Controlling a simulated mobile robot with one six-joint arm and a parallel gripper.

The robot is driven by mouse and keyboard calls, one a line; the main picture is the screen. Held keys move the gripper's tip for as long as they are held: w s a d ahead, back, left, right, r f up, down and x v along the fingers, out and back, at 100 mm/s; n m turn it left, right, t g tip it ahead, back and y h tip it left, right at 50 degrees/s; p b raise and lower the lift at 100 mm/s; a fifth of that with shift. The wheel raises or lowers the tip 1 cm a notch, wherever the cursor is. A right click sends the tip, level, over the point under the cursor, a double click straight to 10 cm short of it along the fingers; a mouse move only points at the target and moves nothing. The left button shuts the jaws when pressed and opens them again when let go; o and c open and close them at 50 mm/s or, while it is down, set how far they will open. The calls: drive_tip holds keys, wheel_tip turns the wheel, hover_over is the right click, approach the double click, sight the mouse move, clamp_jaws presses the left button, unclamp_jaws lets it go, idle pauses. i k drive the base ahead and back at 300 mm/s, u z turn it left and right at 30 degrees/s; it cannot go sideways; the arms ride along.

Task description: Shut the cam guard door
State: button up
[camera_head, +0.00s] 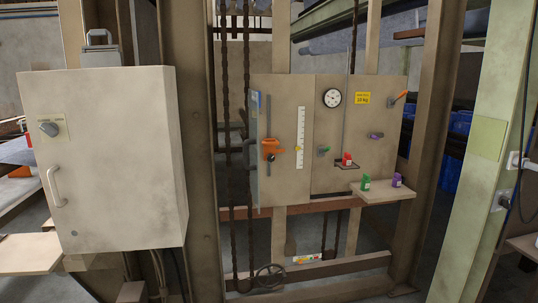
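No door is clearly marked as the cam guard door. A narrow grey flap with a blue label (256,150) stands almost edge-on at the left edge of the beige panel (335,130), and looks swung out from it. An orange piece (270,147) with a black knob sits beside the flap; I cannot tell which part it is fixed to. My gripper is not in view.
A grey cabinet (105,185) with a handle stands at the left, its front closed. The panel carries a dial (332,98), a white scale (300,140) and a small red item (347,159). A shelf (383,196) holds green and purple items. Posts flank the panel.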

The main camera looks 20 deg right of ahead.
sight(253, 141)
drive_tip(key=u, duration=0.1)
drive_tip(key=k, duration=0.2)
drive_tip(key=z, duration=0.2)
drive_tip(key=i, duration=0.55)
drive_tip(key=u, duration=4.65)
drive_tip(key=i, duration=0.1)
drive_tip(key=z, duration=3.2)
drive_tip(key=i, duration=0.25)
drive_tip(key=z, duration=0.05)
